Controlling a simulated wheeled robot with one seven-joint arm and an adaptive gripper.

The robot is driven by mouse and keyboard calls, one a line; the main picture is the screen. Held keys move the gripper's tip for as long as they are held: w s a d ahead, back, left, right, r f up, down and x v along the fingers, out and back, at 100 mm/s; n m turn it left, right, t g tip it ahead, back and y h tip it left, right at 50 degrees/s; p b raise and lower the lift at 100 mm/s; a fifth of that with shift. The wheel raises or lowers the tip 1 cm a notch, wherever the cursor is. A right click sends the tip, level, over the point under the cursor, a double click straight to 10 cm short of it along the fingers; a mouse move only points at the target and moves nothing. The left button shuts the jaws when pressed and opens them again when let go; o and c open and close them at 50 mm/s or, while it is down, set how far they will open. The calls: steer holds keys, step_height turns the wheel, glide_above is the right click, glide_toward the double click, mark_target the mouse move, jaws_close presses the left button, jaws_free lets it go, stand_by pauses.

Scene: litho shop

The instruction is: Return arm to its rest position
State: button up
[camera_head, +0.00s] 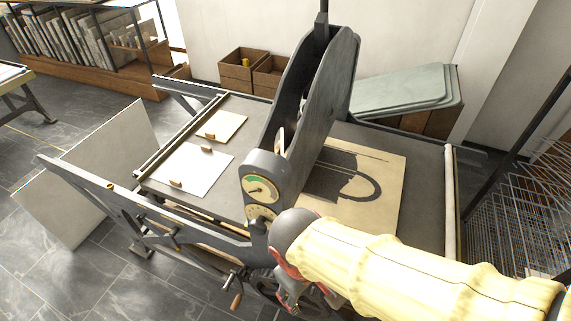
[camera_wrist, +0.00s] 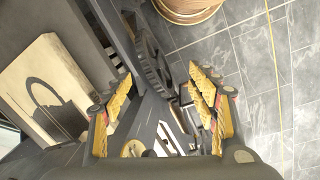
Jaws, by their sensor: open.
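My arm, in its pale yellow sleeve, reaches in from the lower right of the head view. My gripper (camera_head: 298,292) is at its end, pointing down in front of the dark press (camera_head: 330,100), just below and right of the press's dial gauge (camera_head: 261,189). Its fingers are partly hidden by the wrist in the head view. In the wrist view, my gripper (camera_wrist: 160,82) shows two yellow-padded fingers spread apart with nothing between them. A dark toothed gear (camera_wrist: 153,62) of the press lies beyond the fingers. Whether any finger touches the press cannot be told.
A pale stone (camera_head: 385,179) with a dark printed shape lies on the press bed right of the upright. A crank handle (camera_head: 237,300) is close to the gripper. A wire rack (camera_head: 515,200) stands right.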

steer(key=w+d+r+m+t, duration=0.1)
steer(key=d+r+m+t, duration=0.1)
steer(key=d+r+m, duration=0.2)
steer(key=w+d+r+m+t+y, duration=0.1)
steer(key=d+r+m, duration=0.3)
steer(key=d+r, duration=0.5)
steer(key=shift+w+d+m+t, duration=0.3)
steer(key=shift+w+d+t, duration=0.2)
steer(key=shift+d+t, duration=0.35)
steer(key=shift+c, duration=0.7)
